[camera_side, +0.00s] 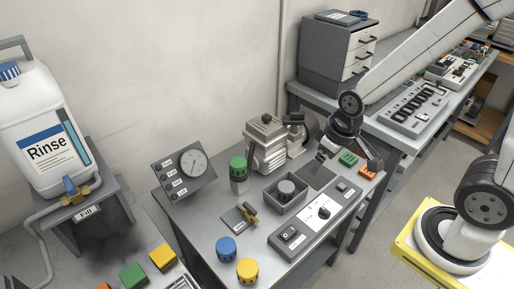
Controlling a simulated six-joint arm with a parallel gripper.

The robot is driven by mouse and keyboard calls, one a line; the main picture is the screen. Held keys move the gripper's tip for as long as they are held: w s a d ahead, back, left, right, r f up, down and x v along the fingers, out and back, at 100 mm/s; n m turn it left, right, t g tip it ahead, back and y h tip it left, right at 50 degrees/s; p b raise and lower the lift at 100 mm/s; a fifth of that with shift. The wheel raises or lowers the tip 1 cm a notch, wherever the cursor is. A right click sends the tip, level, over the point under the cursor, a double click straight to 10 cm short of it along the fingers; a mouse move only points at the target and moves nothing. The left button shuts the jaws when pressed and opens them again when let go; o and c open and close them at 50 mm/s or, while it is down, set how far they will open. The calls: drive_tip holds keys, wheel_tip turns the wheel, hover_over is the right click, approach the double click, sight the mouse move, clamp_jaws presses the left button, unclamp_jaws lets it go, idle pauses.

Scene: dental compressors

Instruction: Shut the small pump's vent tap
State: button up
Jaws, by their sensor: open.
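A grey ribbed metal pump body (266,146) stands at the back of the central grey table. A small brass-coloured tap (248,211) sits on a dark plate at the table's front left; I cannot read a label on it or tell its handle's exact position. I cannot tell for certain that it is the pump's vent tap. My gripper (346,163) is open and empty, pointing down over the right back of the table, right of the pump and well apart from the brass tap.
Near the brass tap stand green (238,168), blue (226,249) and yellow (247,270) knobs. A gauge panel (184,170), an open grey box (271,206) and a switch panel (320,212) share the table. A Rinse jug (45,130) stands left, with a tap labelled Fill.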

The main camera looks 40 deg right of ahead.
drive_tip(key=w+a+f+n+g, duration=0.1)
drive_tip(key=w+a+f+n, duration=0.35)
drive_tip(key=w+n, duration=0.35)
drive_tip(key=n+g, duration=0.2)
drive_tip(key=n, duration=0.7)
hover_over(250, 207)
wheel_tip(250, 207, down, 8)
drive_tip(key=shift+a+f, duration=0.1)
drive_tip(key=shift+f, duration=0.1)
drive_tip(key=shift+f, duration=3.8)
drive_tip(key=c, duration=1.1)
